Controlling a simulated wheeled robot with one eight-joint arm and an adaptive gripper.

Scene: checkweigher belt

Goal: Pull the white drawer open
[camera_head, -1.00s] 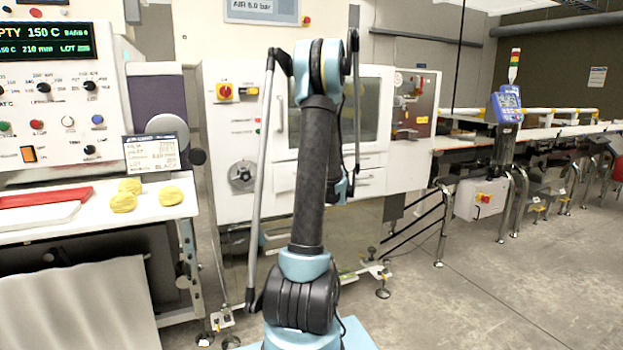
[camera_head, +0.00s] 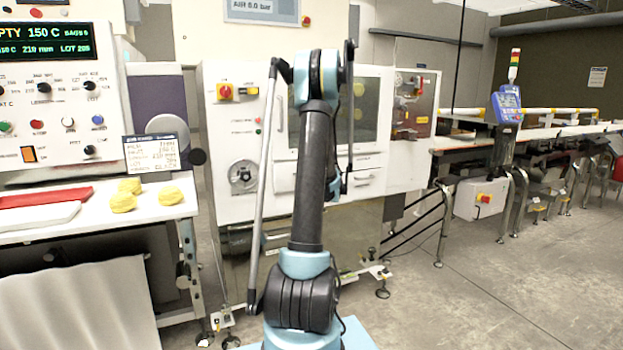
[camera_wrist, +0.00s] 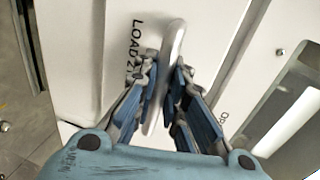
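In the wrist view, the white drawer (camera_wrist: 100,45) fills much of the upper picture, with dark "LOAD" lettering on its front. A rounded silver bar handle (camera_wrist: 174,40) stands out from it. My gripper (camera_wrist: 165,78) has one finger on each side of this bar, with both fingertips close against it; it looks shut on the handle. In the head view, white drawer fronts (camera_head: 369,180) show low on the white machine, right of my arm. My arm hides the gripper and the held handle there.
The white machine (camera_head: 232,130) carries a red-and-yellow switch (camera_head: 225,91) and a round knob. A bench with yellow lumps (camera_head: 123,202) and a red-topped white slab stands at left. A conveyor line (camera_head: 560,133) runs off right. Floor at lower right is clear.

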